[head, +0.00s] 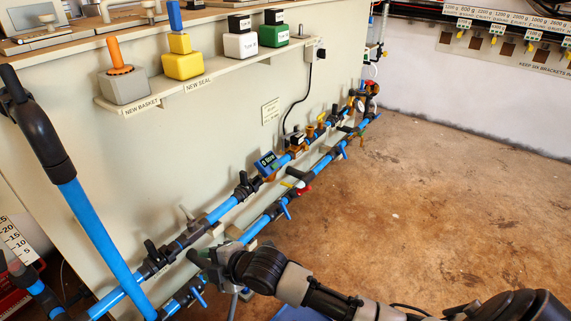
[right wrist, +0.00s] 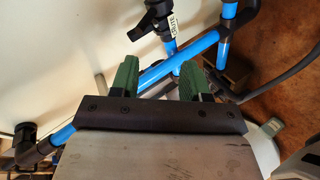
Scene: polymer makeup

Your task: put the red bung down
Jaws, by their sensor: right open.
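I cannot make out a red bung for certain in either view. A small red part (head: 303,187) sits at the lower blue pipe in the head view, and I cannot tell whether it is the bung. My right gripper (head: 198,258) is low beside the blue pipes near the bottom of the head view. In the right wrist view its two green fingers (right wrist: 159,80) stand apart, with nothing seen held between them. A blue pipe (right wrist: 180,58) runs just beyond the fingertips. My left gripper is not in view.
Two rows of blue pipe (head: 225,207) with valves run along the cream panel (head: 200,140). A shelf (head: 205,84) above carries several coloured blocks. A tall blue pipe (head: 100,230) stands at the left. The brown floor (head: 440,190) at the right is clear.

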